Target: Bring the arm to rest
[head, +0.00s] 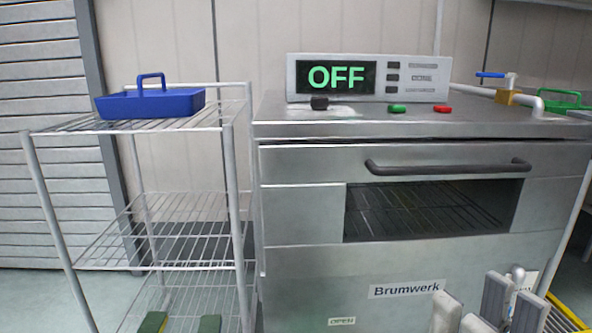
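My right gripper (472,303) is at the bottom right edge, in front of the lower oven front. Its grey fingers point up and stand apart with a gap between them, and I see nothing held there. The lower part of the gripper is cut off by the frame. My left gripper is not in view.
A steel oven (310,225) with a dark handle (445,167) fills the middle and right; its display (336,77) reads OFF. A wire rack (236,190) at left bears a blue carrier (150,104). Green and red buttons sit on the oven top. A pipe valve (507,91) is at right.

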